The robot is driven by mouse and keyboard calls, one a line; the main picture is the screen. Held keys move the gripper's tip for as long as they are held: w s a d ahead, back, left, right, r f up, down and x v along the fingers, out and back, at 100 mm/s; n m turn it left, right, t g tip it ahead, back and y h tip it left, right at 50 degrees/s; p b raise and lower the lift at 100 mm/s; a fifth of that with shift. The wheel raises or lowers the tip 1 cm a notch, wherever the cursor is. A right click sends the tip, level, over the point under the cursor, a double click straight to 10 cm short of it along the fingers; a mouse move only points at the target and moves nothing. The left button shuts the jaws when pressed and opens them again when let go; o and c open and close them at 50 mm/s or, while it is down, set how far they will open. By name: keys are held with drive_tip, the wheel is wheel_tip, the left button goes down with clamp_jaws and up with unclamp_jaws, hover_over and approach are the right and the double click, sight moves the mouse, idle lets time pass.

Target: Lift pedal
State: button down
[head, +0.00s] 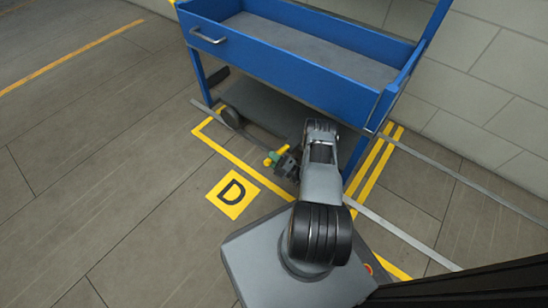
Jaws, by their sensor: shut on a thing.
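The pedal (273,157) is a small green piece low at the front of a blue cart (290,62). My gripper (276,156) reaches down beside the cart's lower front edge, with small yellow parts on either side of the green piece. It is shut on the pedal. My arm hides part of the cart's underside and right leg. The pedal's height above the floor is hard to tell.
The cart has a shallow open tray and a silver handle (207,37). A yellow "D" floor marker (233,194) lies left of my arm. The floor to the left is clear; a block wall (490,70) stands behind.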

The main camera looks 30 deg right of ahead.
drive_tip(key=shift+w+r, duration=0.1)
idle(0.3)
drive_tip(key=c, duration=0.8)
unclamp_jaws()
